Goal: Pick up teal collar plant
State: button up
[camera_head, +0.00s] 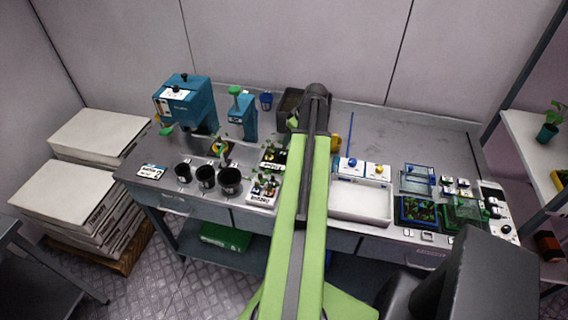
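A small green plant in a teal pot or collar (547,131) stands upright on the pale shelf (527,128) at the right edge. Smaller seedlings (222,148) stand on the bench left of my arm; their collar colours are too small to tell. My green arm reaches from the bottom centre over the bench, and its dark end with my gripper (316,97) is near the bench's back edge. It is far to the left of the teal plant. The fingers are not clear, and I see nothing held.
The grey bench (420,145) holds a teal machine (186,102), black pots (206,177), a white tray (360,200) and clear boxes with plants (418,209). Stacked white boxes (98,135) stand at left. The bench's back right is mostly clear.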

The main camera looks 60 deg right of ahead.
aim_at(286, 151)
jog(key=shift+w+f, duration=0.15)
jog(key=shift+f, duration=0.15)
jog(key=b+x, duration=0.4)
jog(key=x, duration=0.1)
jog(key=shift+f+b, duration=0.2)
jog(key=shift+b, duration=0.2)
jog(key=shift+r, duration=0.2)
grip_shut()
dwell(0.6)
